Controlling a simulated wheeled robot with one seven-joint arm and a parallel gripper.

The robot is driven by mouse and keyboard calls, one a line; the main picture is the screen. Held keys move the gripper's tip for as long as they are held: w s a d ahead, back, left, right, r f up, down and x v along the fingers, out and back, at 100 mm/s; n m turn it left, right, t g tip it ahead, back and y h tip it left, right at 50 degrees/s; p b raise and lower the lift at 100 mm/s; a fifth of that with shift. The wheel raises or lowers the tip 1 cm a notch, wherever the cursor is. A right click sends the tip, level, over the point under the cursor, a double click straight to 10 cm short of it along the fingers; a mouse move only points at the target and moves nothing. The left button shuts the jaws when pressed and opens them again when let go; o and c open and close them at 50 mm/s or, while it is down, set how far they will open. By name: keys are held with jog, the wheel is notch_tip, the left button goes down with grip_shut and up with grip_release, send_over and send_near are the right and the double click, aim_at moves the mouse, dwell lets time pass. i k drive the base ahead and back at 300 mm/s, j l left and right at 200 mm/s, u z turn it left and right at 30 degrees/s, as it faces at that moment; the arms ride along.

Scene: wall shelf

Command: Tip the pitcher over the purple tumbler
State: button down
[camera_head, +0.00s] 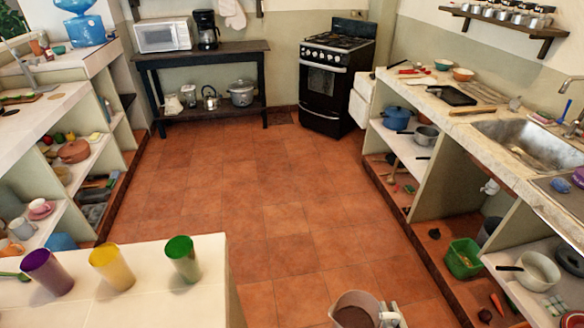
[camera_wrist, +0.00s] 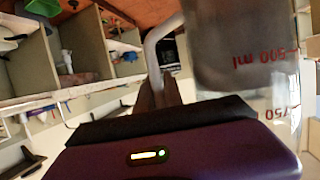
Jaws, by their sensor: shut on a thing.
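The purple tumbler (camera_head: 47,272) stands upright on the white counter at the lower left, in line with a yellow tumbler (camera_head: 112,268) and a green tumbler (camera_head: 183,259). The pitcher (camera_head: 352,312) is at the bottom edge of the head view, well right of the tumblers and over the floor. It looks about upright, with its inside brownish; its lower part is cut off. In the wrist view the clear pitcher (camera_wrist: 235,75) shows red volume marks. My gripper (camera_wrist: 158,92) is shut on the pitcher's handle (camera_wrist: 152,55); its fingertips are partly hidden.
The white counter (camera_head: 150,300) ends at a right edge short of the pitcher. Open tiled floor (camera_head: 270,230) lies beyond. Shelves with crockery line the left, and a sink (camera_head: 535,140) counter lines the right. A green bin (camera_head: 463,259) sits below it.

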aim_at(41, 265)
jog(key=i+l, duration=0.75)
jog(key=i+u, duration=0.1)
jog(key=i, duration=0.6)
jog(key=i+u, duration=0.1)
jog(key=i, duration=0.6)
jog(key=i+l+u, duration=0.15)
jog(key=i, duration=0.5)
jog(key=i+u, duration=0.4)
jog(key=i+l+u, duration=0.35)
jog(key=i+u, duration=0.2)
jog(key=u, duration=0.15)
jog(key=i+u, duration=0.2)
jog(key=u, duration=0.15)
jog(key=i+l+u, duration=0.1)
jog(key=u, duration=0.3)
jog(key=i+l+u, duration=0.1)
jog(key=u, duration=0.25)
jog(key=i+l+u, duration=0.2)
jog(key=u, duration=0.15)
jog(key=i+l+u, duration=0.35)
jog(key=k+j, duration=0.1)
